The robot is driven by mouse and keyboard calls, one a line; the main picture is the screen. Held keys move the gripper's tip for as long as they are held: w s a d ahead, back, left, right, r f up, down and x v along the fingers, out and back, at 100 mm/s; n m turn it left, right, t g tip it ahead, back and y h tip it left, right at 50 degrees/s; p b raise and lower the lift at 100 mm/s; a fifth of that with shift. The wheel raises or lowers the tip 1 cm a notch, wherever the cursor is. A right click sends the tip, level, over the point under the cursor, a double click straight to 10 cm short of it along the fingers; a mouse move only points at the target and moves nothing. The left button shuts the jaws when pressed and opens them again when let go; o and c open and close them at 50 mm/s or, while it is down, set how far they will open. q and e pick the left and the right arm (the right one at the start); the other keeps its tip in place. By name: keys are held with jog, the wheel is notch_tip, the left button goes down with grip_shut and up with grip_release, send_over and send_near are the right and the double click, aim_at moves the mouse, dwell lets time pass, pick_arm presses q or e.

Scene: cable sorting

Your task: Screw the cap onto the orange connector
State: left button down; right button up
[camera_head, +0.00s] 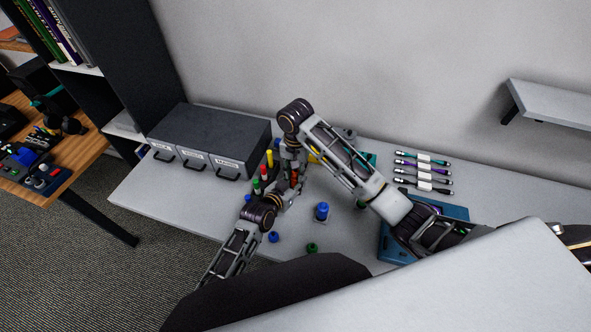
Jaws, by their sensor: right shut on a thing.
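My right arm reaches in from the right and bends down at its wrist. My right gripper (292,168) points down and is shut on a small orange-red piece (294,177). I cannot tell whether this piece is the orange connector, its cap or both, as the fingers hide most of it. My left arm comes up from the lower left. My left gripper (286,197) is just below the right one, close to the same piece. Its fingers are too small and overlapped to tell whether they are open.
Yellow (269,158), red (264,173) and green (256,187) upright parts stand left of the grippers. A blue connector (322,210) stands in front. Blue (273,237) and green (312,247) caps lie nearer. A drawer box (210,135) stands left; cables (422,172) and a blue tray (455,211) lie right.

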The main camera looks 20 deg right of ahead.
jog(key=shift+r, duration=0.1)
jog(key=o, duration=0.7)
jog(key=shift+r, duration=2.2)
